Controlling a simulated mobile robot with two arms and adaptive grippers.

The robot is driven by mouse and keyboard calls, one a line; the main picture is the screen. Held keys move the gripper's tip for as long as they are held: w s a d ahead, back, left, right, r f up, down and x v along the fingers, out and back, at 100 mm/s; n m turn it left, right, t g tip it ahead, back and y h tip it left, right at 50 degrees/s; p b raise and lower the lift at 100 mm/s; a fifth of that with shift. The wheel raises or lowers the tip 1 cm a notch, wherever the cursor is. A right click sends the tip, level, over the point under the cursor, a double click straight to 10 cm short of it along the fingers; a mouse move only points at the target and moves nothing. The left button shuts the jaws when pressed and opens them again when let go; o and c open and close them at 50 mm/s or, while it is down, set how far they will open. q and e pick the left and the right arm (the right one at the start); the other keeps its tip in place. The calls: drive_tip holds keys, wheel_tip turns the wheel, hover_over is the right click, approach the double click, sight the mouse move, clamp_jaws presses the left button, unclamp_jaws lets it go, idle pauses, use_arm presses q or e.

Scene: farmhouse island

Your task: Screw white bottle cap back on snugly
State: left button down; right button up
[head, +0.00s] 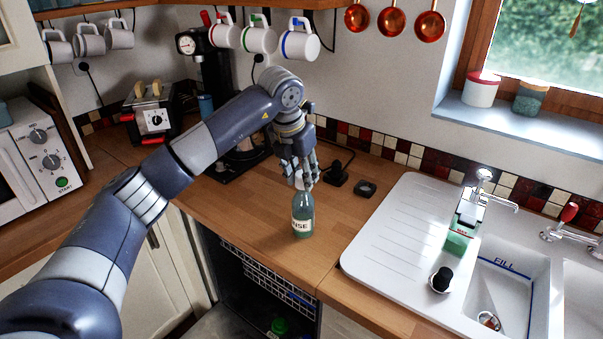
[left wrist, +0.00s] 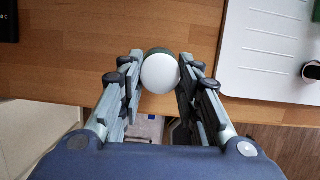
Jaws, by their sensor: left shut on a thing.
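A green bottle (head: 303,214) with a white label stands upright on the wooden counter, left of the sink. Its white cap (head: 300,181) is at the top of the bottle, partly hidden by my fingers. In the left wrist view the round white cap (left wrist: 160,73) sits between the fingers, with a little of the green bottle (left wrist: 158,50) showing behind it. My left gripper (head: 303,182) comes down from above and is shut on the cap. I cannot tell how tightly the cap sits on the neck. My right gripper is not in view.
The white sink and drainboard (head: 385,235) lie to the right, with a dispenser (head: 462,225) near the tap. A small dark ring-shaped object (head: 366,188) and a black plug (head: 337,175) lie behind the bottle. An open dishwasher (head: 262,275) is below the counter edge.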

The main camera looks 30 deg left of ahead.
use_arm(q)
drive_tip(key=shift+f+b, duration=0.3)
drive_tip(key=shift+f, duration=0.1)
drive_tip(key=c, duration=2.1)
unclamp_jaws()
drive_tip(key=shift+c, duration=0.7)
drive_tip(key=shift+a+m, duration=0.1)
drive_tip(key=shift+m, duration=0.3)
drive_tip(key=m+h, duration=0.1)
drive_tip(key=m, duration=0.4)
drive_tip(key=shift+a+m+g+h, duration=0.15)
drive_tip(key=shift+m+g+h, duration=0.15)
drive_tip(key=shift+h, duration=0.1)
drive_tip(key=m, duration=0.3)
drive_tip(key=shift+w+a+m+g+h, duration=0.1)
drive_tip(key=shift+w+m+g+h, duration=0.05)
drive_tip(key=shift+m+g+h, duration=0.2)
drive_tip(key=shift+m+g, duration=0.25)
drive_tip(key=shift+m, duration=0.5)
